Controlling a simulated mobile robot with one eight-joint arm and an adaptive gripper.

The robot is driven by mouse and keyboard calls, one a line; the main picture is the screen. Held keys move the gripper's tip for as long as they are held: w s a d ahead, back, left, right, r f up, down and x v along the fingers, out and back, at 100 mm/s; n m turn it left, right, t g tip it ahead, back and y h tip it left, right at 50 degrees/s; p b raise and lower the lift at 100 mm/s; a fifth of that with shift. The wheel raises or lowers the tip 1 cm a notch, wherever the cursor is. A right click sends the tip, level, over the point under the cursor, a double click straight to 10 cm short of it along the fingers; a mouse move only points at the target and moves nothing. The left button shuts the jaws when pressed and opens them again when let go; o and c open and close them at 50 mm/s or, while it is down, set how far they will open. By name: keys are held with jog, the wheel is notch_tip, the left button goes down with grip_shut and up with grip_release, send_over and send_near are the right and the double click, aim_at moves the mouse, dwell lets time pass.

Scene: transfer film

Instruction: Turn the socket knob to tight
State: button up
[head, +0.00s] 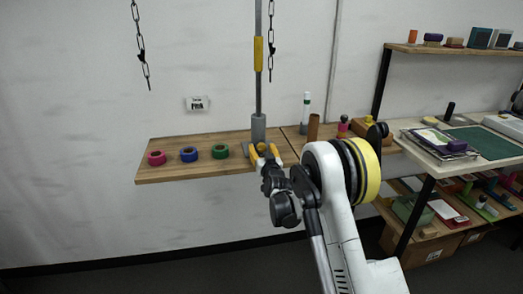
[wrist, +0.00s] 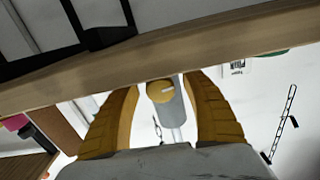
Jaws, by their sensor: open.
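The socket (head: 258,128) is a grey cylinder on the wooden shelf with a grey pole rising from it. Its knob (wrist: 160,91) is a small yellow disc with a pale line across its face, on the side of the grey socket in the wrist view. In the head view the knob (head: 261,147) shows small between my fingers. My gripper (head: 264,154) is open at the shelf's front edge. In the wrist view my yellow fingers (wrist: 162,84) stand either side of the knob, with gaps at both sides. Any tight marking is too small to read.
Pink (head: 157,158), blue (head: 189,154) and green (head: 220,152) tape rolls lie on the shelf (head: 200,171) to the left. A brown cylinder (head: 313,127) and a white bottle (head: 306,108) stand right. Two chains (head: 140,50) hang above. The shelf edge (wrist: 150,65) crosses close in the wrist view.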

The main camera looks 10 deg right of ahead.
jog(key=c, duration=1.2)
jog(key=shift+m, duration=0.7)
jog(key=o, duration=1.2)
jog(key=shift+s, duration=0.1)
jog(key=s, duration=1.1)
jog(key=shift+s, duration=0.4)
jog(key=shift+r, duration=0.1)
